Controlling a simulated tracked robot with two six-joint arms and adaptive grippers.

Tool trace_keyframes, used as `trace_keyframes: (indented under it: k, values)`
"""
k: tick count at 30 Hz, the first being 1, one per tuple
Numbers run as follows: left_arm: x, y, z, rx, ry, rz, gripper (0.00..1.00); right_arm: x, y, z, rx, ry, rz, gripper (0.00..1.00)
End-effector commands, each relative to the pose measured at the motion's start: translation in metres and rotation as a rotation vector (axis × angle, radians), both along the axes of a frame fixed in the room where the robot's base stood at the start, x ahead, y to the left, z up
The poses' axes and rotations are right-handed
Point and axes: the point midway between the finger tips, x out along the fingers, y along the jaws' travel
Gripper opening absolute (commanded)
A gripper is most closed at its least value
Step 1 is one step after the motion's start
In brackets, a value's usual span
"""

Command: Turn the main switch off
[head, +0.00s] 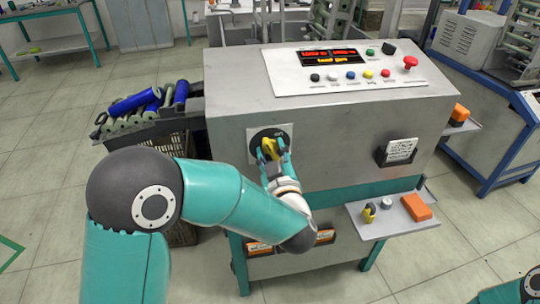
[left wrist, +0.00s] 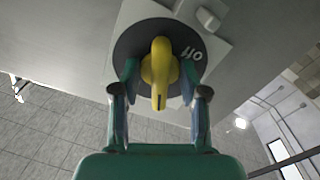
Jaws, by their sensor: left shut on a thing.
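The main switch (head: 268,146) is a yellow rotary handle on a dark round plate, set in a pale square on the front of the grey machine. It also shows in the left wrist view (left wrist: 160,72), where the handle stands upright in the picture, with a dark line near its lower end. White "off" lettering (left wrist: 191,54) is on the dark plate, to the right of the handle. My left gripper (left wrist: 159,68) is shut on the handle, one finger on each side. In the head view my left gripper (head: 273,154) partly hides the switch. My right gripper is out of view.
The machine's sloped panel (head: 345,90) carries a lit red display, several coloured buttons and a red mushroom button (head: 410,62). A side shelf (head: 398,222) holds small parts and an orange block (head: 417,207). Blue bobbins (head: 135,102) lie in a rack at left.

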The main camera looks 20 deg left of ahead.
Motion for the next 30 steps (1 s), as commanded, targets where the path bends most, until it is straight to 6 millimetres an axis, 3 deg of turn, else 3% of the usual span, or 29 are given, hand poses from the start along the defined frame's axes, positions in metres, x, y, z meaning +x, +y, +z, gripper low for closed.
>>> trace_keyframes:
  k: [19, 30]
  values:
    - [0.0, 0.0, -0.002, -0.179, -0.101, 0.002, 0.02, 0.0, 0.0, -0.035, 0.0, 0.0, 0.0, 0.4]
    - [0.0, 0.0, 0.0, -0.214, -0.119, 0.001, 0.02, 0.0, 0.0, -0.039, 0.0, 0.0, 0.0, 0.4]
